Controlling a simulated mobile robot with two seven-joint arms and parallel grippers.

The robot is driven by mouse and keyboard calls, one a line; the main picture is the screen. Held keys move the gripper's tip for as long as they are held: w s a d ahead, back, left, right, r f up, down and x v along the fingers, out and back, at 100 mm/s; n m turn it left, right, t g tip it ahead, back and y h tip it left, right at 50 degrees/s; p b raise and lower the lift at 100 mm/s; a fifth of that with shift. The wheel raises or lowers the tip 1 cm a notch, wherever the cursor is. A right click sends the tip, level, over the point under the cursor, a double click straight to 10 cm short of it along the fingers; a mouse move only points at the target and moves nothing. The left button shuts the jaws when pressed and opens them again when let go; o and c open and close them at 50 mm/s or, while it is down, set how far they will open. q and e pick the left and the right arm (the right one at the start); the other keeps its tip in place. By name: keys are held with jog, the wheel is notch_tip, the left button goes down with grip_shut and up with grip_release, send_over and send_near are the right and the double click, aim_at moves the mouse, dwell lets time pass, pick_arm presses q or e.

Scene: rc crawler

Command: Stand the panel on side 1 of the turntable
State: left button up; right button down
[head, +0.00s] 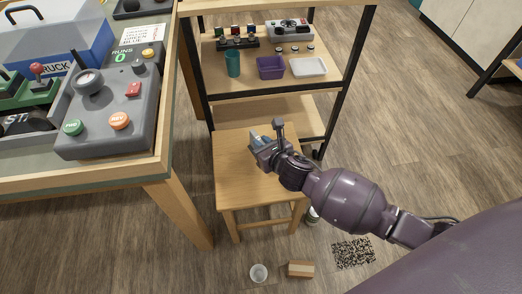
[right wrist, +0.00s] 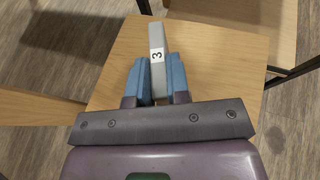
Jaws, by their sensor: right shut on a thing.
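My right gripper (head: 263,140) is over the top of a wooden stool (head: 237,172) in the head view. In the right wrist view my right gripper (right wrist: 155,75) has its blue fingers shut on a thin grey panel (right wrist: 156,40) with a white label reading 3. The panel sticks out beyond the fingertips over the stool top. I cannot tell whether it touches the stool. In the head view the gripper mostly hides the panel. I cannot make out a turntable in either view. My left gripper is not in view.
A shelf cart (head: 275,72) behind the stool holds a teal cup (head: 232,64), a purple bin (head: 271,68) and a white tray (head: 308,67). A table with a grey control box (head: 115,105) stands at left. A white cup (head: 259,272) and wooden block (head: 300,269) are on the floor.

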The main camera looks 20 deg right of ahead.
notch_tip(320, 180, down, 4)
jog(key=shift+r+b, duration=0.1)
jog(key=shift+b, duration=0.55)
jog(key=shift+r, duration=0.3)
jog(key=shift+f, duration=0.2)
jog(key=c, duration=1.1)
grip_release()
